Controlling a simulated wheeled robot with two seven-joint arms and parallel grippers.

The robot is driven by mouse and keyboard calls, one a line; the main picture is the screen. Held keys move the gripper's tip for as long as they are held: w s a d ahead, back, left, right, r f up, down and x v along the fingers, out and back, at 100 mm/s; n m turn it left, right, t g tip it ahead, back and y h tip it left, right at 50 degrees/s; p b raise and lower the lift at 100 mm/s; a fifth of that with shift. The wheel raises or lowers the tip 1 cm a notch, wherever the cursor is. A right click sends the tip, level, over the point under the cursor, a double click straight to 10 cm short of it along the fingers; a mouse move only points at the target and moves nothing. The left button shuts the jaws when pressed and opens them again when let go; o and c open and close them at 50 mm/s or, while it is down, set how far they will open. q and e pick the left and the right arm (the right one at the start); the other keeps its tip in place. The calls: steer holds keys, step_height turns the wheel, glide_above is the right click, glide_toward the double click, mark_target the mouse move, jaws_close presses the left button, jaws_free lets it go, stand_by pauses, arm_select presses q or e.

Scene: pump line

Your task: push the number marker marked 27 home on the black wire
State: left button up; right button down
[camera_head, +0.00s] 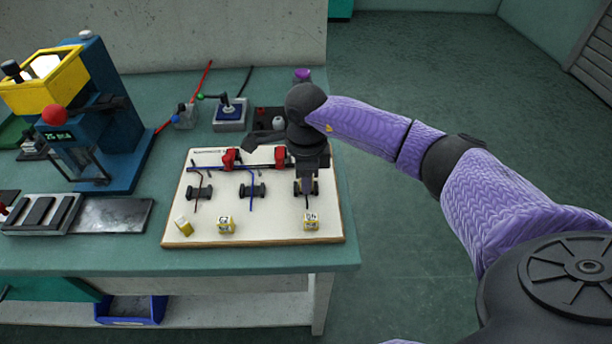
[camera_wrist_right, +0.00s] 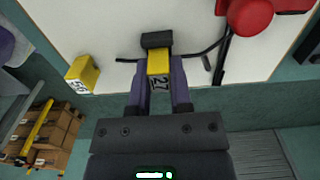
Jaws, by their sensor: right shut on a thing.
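My right gripper (camera_head: 306,182) is over the right-hand wire on the white board; it also shows in the right wrist view (camera_wrist_right: 160,84). Its fingers are shut on the yellow number marker marked 27 (camera_wrist_right: 159,66). The marker sits at the black wire (camera_wrist_right: 206,47), close against a black holder block (camera_wrist_right: 156,40). I cannot tell whether they touch, or how far the marker is on the wire. In the head view the gripper hides most of the marker, and the lower end of the black wire (camera_head: 307,203) shows below it. My left gripper is out of view.
The white board (camera_head: 268,229) carries a red wire (camera_head: 196,201), a blue wire (camera_head: 250,202) and red clamps (camera_head: 231,158). Three loose yellow markers lie along its front, one below my right gripper (camera_head: 311,222). A blue and yellow press (camera_head: 108,107) stands left.

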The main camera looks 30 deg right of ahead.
steer(key=shift+f, duration=0.25)
stand_by(0.3)
stand_by(0.4)
steer(key=shift+c, duration=1.5)
jaws_free()
steer(key=shift+r, duration=0.3)
step_height(320, 180, up, 3)
steer(key=shift+f+p, duration=0.2)
steer(key=shift+p, duration=0.85)
step_height(320, 180, up, 4)
steer(key=p, duration=0.3)
steer(key=shift+r, duration=0.2)
steer(key=shift+f, duration=0.1)
